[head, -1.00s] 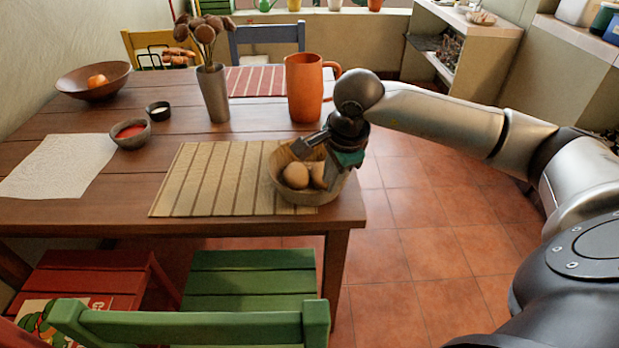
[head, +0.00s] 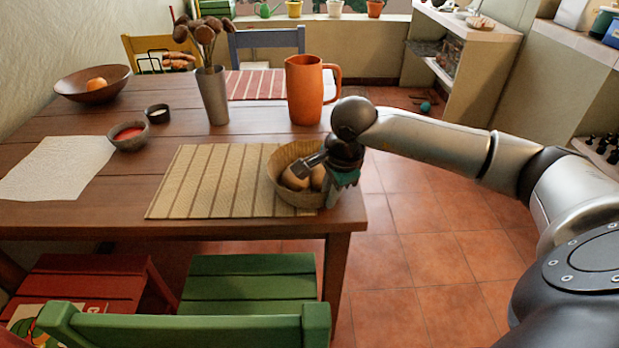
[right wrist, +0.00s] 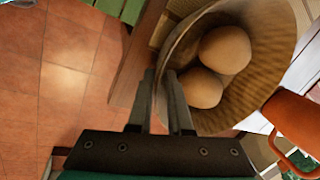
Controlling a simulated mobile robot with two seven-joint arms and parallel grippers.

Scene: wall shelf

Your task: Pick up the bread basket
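The bread basket (head: 306,199) is a round, light-brown bowl with brown rolls in it. It stands at the table's near right corner, partly on the striped placemat. In the right wrist view the basket (right wrist: 258,88) holds two round rolls (right wrist: 224,50). My right gripper (head: 315,180) is at the basket's right rim. In the right wrist view its fingers (right wrist: 162,75) stand apart on either side of the basket wall. The gripper looks open, and firm contact with the wall is not clear. My left gripper is not in view.
Small bowls and a wooden bowl (head: 92,86) are farther left. A green chair (head: 185,325) is in front of the table. Open tiled floor lies right.

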